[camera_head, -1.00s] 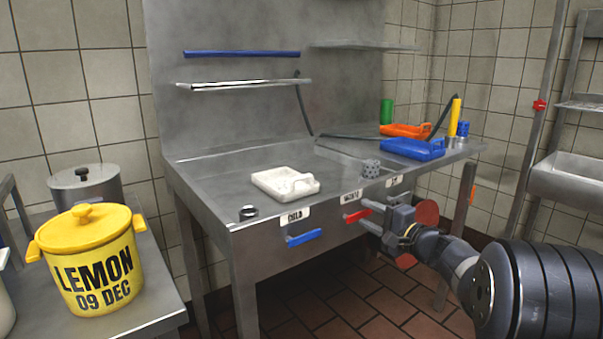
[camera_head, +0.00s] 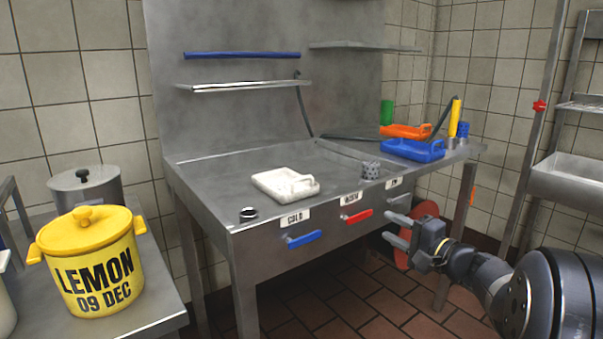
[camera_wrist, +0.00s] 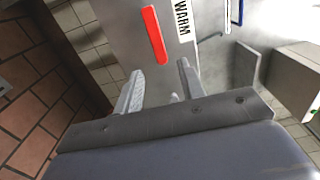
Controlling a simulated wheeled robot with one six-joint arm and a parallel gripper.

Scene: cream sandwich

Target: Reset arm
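In the wrist view the fingers (camera_wrist: 158,92) also stand apart and empty. The red handle (camera_head: 357,216), with a WARM label above it, is left of my gripper and apart from it. It also shows beyond the fingers in the wrist view (camera_wrist: 154,35). The blue handle (camera_head: 304,239) under the COLD label is farther left.
A red disc (camera_head: 430,211) is behind my gripper. A yellow LEMON pot (camera_head: 92,268) stands on the left counter.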

